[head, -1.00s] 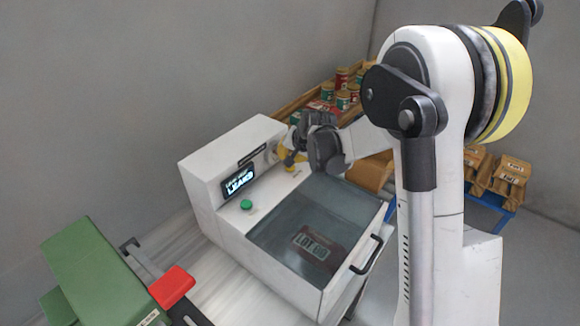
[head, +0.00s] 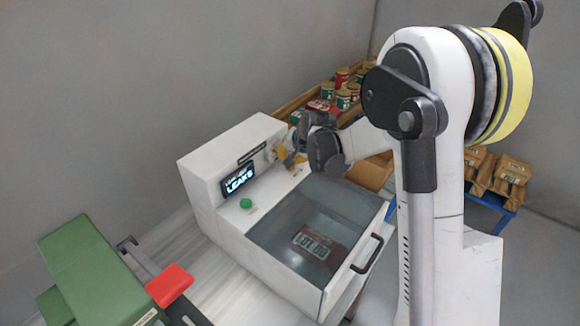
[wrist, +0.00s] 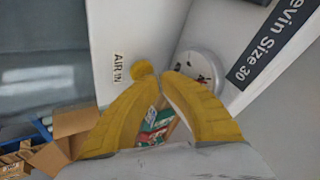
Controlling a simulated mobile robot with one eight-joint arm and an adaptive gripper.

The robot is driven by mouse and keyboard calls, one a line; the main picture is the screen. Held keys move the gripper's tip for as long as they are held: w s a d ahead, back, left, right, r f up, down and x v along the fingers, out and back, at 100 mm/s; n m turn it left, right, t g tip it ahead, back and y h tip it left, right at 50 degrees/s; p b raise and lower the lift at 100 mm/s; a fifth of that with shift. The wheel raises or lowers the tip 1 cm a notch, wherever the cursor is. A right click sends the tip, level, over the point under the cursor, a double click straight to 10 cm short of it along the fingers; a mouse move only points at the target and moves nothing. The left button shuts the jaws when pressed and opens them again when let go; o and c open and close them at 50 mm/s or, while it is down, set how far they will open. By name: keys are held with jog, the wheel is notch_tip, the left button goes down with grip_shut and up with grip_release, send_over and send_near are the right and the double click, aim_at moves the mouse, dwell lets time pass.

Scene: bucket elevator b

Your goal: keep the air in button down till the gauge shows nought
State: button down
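The white chamber machine (head: 232,150) stands in the middle of the head view. In the wrist view, a round mustard-yellow knob beside the AIR IN label (wrist: 118,68) looks like the air in button (wrist: 143,68). My gripper (wrist: 160,79) has its yellow fingertips drawn almost together, with nothing seen between them. The left fingertip overlaps the button's lower edge in the picture; I cannot tell whether it touches or presses it. The round gauge (wrist: 201,68) is partly hidden behind the right finger, and its reading is too small to tell. In the head view, my wrist hides the button.
The machine's screen (head: 238,179) reads LEAKS. A green button (head: 246,203) is below it. The clear-lidded chamber (head: 350,212) holds a labelled pack (head: 313,243). A green device with a red handle (head: 169,285) is at lower left. Cans (head: 343,98) stand behind.

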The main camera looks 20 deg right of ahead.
jog(key=shift+f+b, duration=0.5)
jog(key=shift+f, duration=0.05)
dwell(0.7)
jog(key=shift+r, duration=0.1)
dwell(1.8)
jog(key=shift+r+p, duration=0.55)
jog(key=shift+r, duration=0.4)
jog(key=shift+r+p, duration=1.55)
jog(key=shift+r, duration=0.9)
